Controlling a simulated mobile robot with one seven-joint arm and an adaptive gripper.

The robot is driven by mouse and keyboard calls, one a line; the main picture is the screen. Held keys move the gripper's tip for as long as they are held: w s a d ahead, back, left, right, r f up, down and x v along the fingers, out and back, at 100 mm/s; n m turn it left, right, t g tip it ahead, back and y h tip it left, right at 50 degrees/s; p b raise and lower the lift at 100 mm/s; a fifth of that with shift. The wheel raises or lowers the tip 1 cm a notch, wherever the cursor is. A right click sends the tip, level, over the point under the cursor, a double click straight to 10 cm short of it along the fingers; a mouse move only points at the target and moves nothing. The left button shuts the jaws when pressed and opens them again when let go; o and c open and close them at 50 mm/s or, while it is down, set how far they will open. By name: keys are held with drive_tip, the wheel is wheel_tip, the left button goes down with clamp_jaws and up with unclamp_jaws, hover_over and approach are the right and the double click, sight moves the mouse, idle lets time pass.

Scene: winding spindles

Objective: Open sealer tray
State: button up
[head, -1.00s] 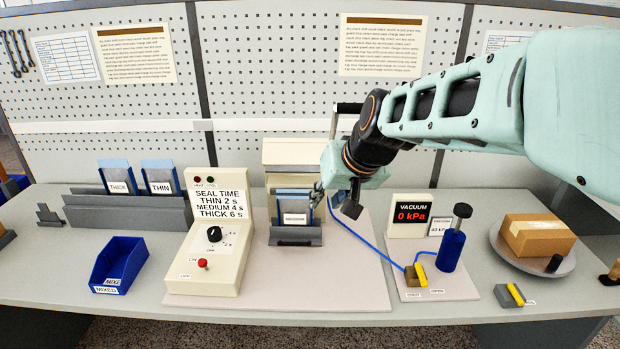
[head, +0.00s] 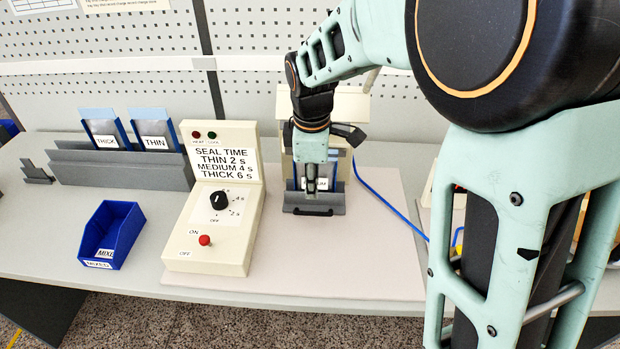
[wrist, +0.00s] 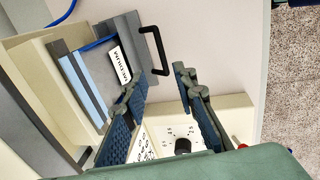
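The sealer is a cream box (head: 350,104) with a grey tray (head: 333,202) at its front, low on the pale mat. The tray has a black bar handle (head: 308,211) on its front; the handle also shows in the wrist view (wrist: 156,49). A pouch labelled MEDIUM (wrist: 119,64) stands in the tray. My gripper (head: 311,188) points down just above and in front of the tray, hiding part of the pouch. In the wrist view my gripper (wrist: 160,86) has its fingers apart with nothing between them, and the handle lies beyond the fingertips, apart from them.
The seal time control box (head: 219,212) with its dial and red button stands just left of the tray. A blue bin (head: 111,236) and a grey rack (head: 120,166) with THICK and THIN pouches are further left. The mat before the tray (head: 300,260) is clear.

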sight(313, 214)
drive_tip(key=f, duration=0.3)
drive_tip(key=w+f, duration=0.1)
drive_tip(key=f, duration=0.6)
drive_tip(key=shift+w+f, duration=0.25)
drive_tip(key=shift+w, duration=0.1)
drive_tip(key=shift+c, duration=0.3)
clamp_jaws()
